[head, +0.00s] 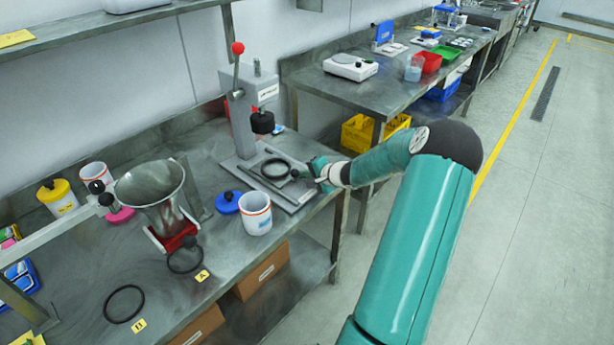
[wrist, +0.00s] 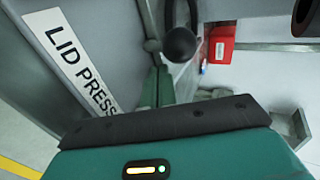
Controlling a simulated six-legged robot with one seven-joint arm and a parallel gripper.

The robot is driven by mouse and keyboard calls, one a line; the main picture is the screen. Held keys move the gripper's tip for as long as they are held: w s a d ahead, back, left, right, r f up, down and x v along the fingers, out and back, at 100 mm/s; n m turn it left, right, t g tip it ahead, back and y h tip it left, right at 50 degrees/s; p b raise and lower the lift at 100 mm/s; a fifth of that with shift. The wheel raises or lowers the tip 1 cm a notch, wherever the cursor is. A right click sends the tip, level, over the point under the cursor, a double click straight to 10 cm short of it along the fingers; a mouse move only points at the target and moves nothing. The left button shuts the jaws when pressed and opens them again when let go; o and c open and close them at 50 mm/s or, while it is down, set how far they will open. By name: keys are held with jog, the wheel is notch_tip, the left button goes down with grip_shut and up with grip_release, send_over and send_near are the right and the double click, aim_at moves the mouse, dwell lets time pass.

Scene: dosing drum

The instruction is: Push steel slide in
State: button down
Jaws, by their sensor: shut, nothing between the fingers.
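The steel slide (head: 297,196) lies at the base of the lid press (head: 243,115), toward the table's front edge, with a black ring (head: 275,168) over it. A black ball knob (head: 295,174) is at the slide's right side; a black ball also shows in the wrist view (wrist: 180,45). My gripper (head: 316,168) is shut and empty, just right of the knob. Its teal fingers also show in the wrist view (wrist: 157,88), close below the ball. I cannot tell whether they touch it. The LID PRESS label (wrist: 72,62) is at the left there.
A white jar (head: 257,215) and blue lid (head: 228,202) stand left of the press. A steel funnel (head: 152,190) is further left. Black rings (head: 124,304) lie at the front. A second bench (head: 385,85) stands behind; the floor at right is clear.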

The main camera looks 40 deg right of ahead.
aim_at(291, 168)
jog(key=w, duration=0.4)
jog(key=shift+w+a, duration=0.3)
jog(key=shift+w, duration=0.05)
jog(key=shift+w+r, duration=0.1)
jog(key=shift+w, duration=0.1)
